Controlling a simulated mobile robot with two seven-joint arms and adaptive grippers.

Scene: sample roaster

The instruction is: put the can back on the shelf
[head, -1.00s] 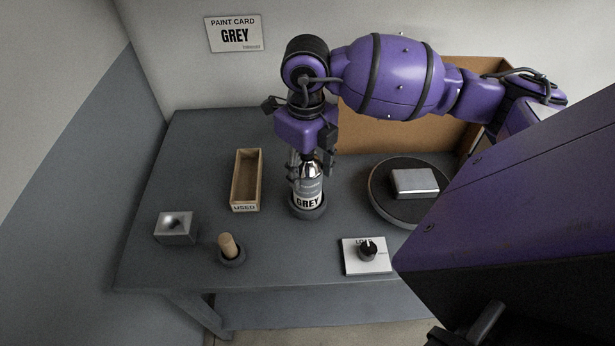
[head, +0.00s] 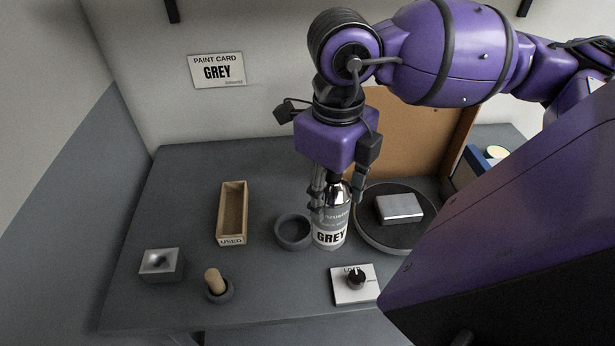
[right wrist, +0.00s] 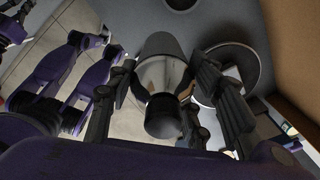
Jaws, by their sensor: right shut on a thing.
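The can (head: 330,226) is a silver and grey spray can with a GREY label. It is upright, held above the table just right of the empty dark ring holder (head: 293,232). My right gripper (head: 338,192) comes down from above and is shut on the can's upper part. In the right wrist view the can (right wrist: 162,82) sits between the two fingers of the right gripper (right wrist: 170,105). Dark brackets (head: 172,10) show at the top edge of the head view; no shelf board is visible there. I cannot make out my left gripper.
A round dark turntable (head: 372,238) with a silver block (head: 400,208) stands right of the can. A wooden USED tray (head: 220,212), a metal block (head: 162,265), a wooden peg (head: 213,280) and a knob panel (head: 345,292) are on the table. A brown board (head: 405,130) stands behind.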

